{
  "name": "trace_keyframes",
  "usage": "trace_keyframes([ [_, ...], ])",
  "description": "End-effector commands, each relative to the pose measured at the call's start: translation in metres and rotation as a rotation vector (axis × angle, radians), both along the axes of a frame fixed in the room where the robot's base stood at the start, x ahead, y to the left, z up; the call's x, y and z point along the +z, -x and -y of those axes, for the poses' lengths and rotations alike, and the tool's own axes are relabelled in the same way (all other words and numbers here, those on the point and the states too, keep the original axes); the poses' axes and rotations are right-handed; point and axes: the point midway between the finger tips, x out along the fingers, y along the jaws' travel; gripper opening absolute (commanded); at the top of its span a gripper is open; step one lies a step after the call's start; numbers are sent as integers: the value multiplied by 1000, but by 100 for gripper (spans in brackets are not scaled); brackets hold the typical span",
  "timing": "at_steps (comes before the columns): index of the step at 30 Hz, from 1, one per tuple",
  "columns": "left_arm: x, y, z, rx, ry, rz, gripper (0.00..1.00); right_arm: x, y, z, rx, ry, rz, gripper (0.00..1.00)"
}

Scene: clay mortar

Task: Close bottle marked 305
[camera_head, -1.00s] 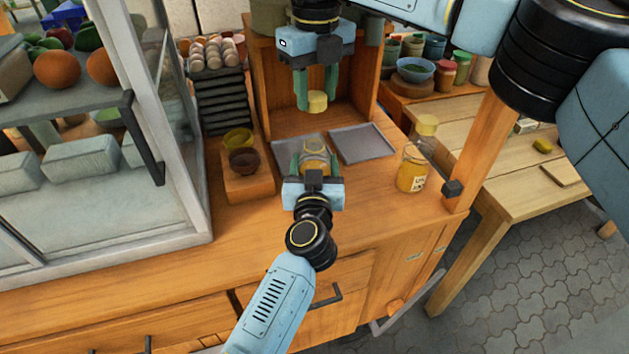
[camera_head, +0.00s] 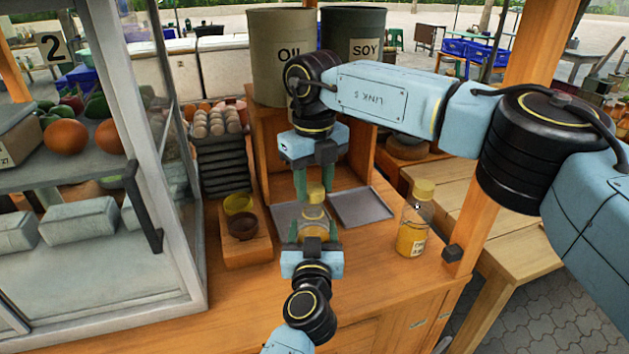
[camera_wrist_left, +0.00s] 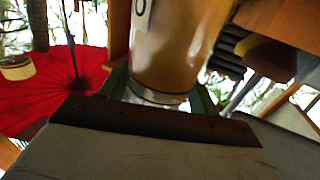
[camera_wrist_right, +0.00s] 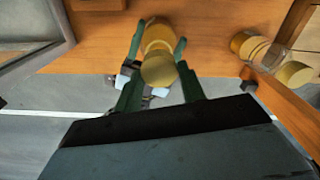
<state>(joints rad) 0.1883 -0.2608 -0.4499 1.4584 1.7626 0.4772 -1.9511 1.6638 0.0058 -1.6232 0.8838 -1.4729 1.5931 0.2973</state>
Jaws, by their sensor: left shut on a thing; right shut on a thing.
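A bottle with yellow-brown contents (camera_head: 313,214) stands upright between the fingers of my left gripper (camera_head: 312,231), which is shut on it. Its body fills the top of the left wrist view (camera_wrist_left: 172,48), where a label edge shows one character like a 0. My right gripper (camera_head: 314,185) points down and is shut on a yellow cap (camera_head: 315,193), directly above or at the bottle's mouth. The cap also shows between the fingers in the right wrist view (camera_wrist_right: 158,69). I cannot tell whether the cap touches the bottle.
A second capped yellow bottle (camera_head: 412,232) stands on the counter to the right. A grey tray (camera_head: 360,207) lies behind the held bottle. A glass case borders the left side; the front counter has free room.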

Motion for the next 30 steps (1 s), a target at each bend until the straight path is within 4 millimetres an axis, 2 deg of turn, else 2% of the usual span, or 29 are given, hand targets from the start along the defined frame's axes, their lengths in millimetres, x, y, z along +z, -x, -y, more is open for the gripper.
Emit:
trace_keyframes([
  [12, 0, 0, 0, 0, -1, -1, 21, -17, 0, 0, 1, -1, -1, 19],
  [30, 0, 0, 0, 0, -1, -1, 21, -19, 0, 0, 0, -1, -1, 19],
])
